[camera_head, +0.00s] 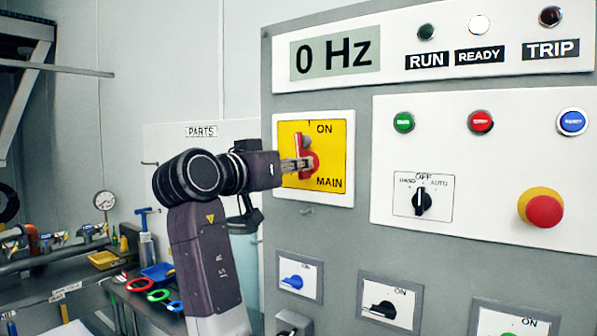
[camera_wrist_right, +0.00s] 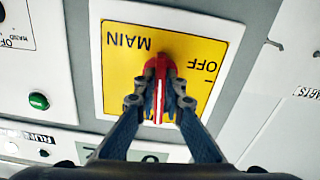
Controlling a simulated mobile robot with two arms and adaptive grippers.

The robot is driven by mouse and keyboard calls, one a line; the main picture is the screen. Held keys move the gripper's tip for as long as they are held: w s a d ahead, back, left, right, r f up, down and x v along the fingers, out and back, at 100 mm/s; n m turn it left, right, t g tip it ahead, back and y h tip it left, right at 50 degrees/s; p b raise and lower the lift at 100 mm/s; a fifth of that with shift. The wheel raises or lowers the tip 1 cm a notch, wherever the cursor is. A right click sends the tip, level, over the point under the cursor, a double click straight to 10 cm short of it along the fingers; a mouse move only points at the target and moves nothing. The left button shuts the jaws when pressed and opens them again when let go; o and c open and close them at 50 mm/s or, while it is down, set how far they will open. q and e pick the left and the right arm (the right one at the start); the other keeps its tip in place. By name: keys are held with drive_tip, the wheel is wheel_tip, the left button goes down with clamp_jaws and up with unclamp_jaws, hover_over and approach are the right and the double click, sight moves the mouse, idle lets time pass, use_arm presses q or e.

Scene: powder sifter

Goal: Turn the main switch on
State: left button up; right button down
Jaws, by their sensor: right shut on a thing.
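The main switch is a yellow plate (camera_head: 335,160) on the grey panel, with ON at its top and MAIN at its lower right. Its red handle (camera_head: 299,144) stands roughly upright, in line with the ON side. My right gripper (camera_head: 304,164) reaches it from the left and is shut on the handle. In the right wrist view the plate (camera_wrist_right: 120,65) appears upside down, with OFF at its side. There the red handle (camera_wrist_right: 160,88), with a white stripe, sits between the fingertips (camera_wrist_right: 160,98). The ON label is hidden there. My left gripper is not in view.
The display (camera_head: 335,58) reads 0 Hz. Dark RUN (camera_head: 426,32) and TRIP (camera_head: 550,16) lamps flank a white READY lamp (camera_head: 479,25). A red emergency button (camera_head: 542,209) and a black selector (camera_head: 422,203) sit to the right. Smaller switches (camera_head: 293,282) lie below.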

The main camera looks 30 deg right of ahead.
drive_tip(key=shift+f+m, duration=0.2)
drive_tip(key=shift+m, duration=0.4)
drive_tip(key=c, duration=2.3)
unclamp_jaws()
drive_tip(key=shift+r, duration=0.1)
drive_tip(key=v, duration=1.2)
